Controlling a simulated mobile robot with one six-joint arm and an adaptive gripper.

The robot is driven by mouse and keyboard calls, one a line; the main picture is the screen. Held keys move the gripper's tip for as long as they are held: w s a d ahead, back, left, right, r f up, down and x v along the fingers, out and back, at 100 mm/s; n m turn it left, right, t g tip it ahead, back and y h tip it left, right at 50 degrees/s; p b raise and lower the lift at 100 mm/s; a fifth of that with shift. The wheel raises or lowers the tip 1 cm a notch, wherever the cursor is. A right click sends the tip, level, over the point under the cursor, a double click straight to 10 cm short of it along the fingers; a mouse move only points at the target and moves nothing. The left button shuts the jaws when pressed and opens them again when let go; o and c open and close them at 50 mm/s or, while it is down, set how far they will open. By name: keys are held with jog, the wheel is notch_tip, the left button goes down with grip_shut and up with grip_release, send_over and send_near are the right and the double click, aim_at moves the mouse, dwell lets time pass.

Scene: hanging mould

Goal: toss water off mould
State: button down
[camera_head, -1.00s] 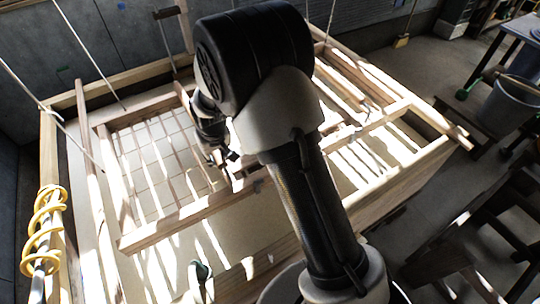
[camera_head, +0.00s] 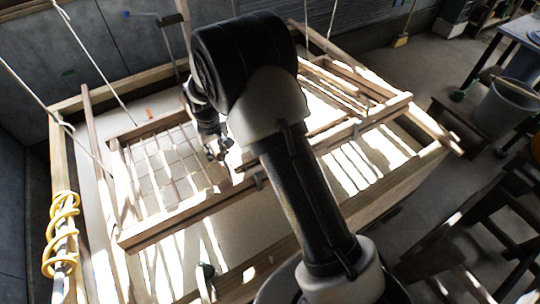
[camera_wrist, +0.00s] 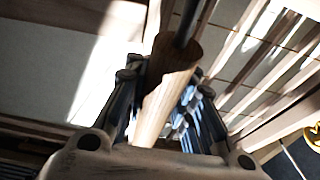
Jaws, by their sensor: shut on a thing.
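The mould (camera_head: 180,212) is a wide wooden frame with a ribbed grid (camera_head: 165,165), hung on ropes (camera_head: 97,65) over a pale vat (camera_head: 245,238). Bright sun stripes cross it. My gripper (camera_head: 217,150) is over the mould's middle, partly hidden by my arm in the head view. In the wrist view my gripper (camera_wrist: 160,100) is shut around a round wooden handle (camera_wrist: 168,80) with a dark rod beyond it. Whether water lies on the grid cannot be told in the glare.
A yellow coil (camera_head: 62,232) wraps a post at the left. The vat's wooden rim (camera_head: 125,78) surrounds the mould. A grey bucket (camera_head: 508,105) and dark wooden stands (camera_head: 480,235) are at the right. Floor between them is open.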

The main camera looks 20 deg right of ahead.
dwell(0.5)
jog(key=f+t+b, duration=0.1)
jog(key=b, duration=0.2)
jog(key=s+f+b, duration=0.1)
jog(key=f+b, duration=0.1)
jog(key=b, duration=0.1)
jog(key=shift+d+t, duration=0.1)
jog(key=shift+t, duration=0.3)
jog(key=c, duration=1.3)
grip_release()
